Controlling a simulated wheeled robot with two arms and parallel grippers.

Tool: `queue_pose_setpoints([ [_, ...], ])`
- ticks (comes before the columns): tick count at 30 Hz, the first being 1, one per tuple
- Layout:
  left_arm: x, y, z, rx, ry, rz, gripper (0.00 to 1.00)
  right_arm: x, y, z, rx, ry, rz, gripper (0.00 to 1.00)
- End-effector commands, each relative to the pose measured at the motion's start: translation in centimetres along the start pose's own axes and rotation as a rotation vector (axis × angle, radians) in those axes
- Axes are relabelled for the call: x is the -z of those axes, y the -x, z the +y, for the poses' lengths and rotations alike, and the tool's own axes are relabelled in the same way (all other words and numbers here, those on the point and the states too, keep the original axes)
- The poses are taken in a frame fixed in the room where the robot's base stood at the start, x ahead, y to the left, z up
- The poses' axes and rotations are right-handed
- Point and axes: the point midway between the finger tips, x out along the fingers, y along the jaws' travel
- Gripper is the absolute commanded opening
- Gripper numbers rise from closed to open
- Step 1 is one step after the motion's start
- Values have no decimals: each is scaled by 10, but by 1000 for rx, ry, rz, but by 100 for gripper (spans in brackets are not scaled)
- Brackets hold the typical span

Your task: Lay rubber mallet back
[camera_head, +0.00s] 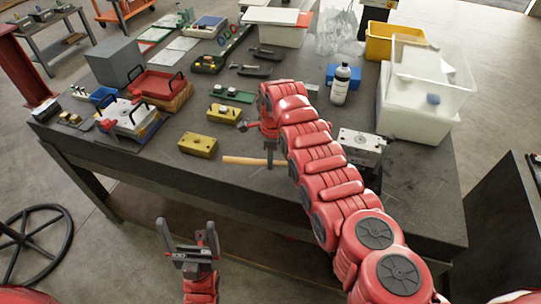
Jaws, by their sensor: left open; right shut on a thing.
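The rubber mallet's pale wooden handle (240,160) runs sideways near the front of the dark table. Its head is not visible; my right arm covers the area at the handle's right end. My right gripper (269,162) points down and is shut on the handle. I cannot tell whether the mallet touches the tabletop or hangs just above it. My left gripper (188,240) is open and empty, in front of the table's front edge and away from the mallet.
A yellow mould block (197,145) stands just left and behind the handle, with another yellow block (224,114) behind. A grey metal block (360,147) stands right of my arm. The table's (150,165) front-left strip is clear.

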Motion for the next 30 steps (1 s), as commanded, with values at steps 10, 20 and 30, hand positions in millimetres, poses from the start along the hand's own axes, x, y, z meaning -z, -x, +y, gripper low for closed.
queue_pose_setpoints([
  [10,-4,24,1,0,0,0,100,1,-33,-2,4,0,-1,0],
  [20,-7,41,2,0,0,0,100,1,-53,-2,3,0,-1,0],
  [30,-7,41,2,0,0,0,100,1,-53,-2,3,0,-1,29],
])
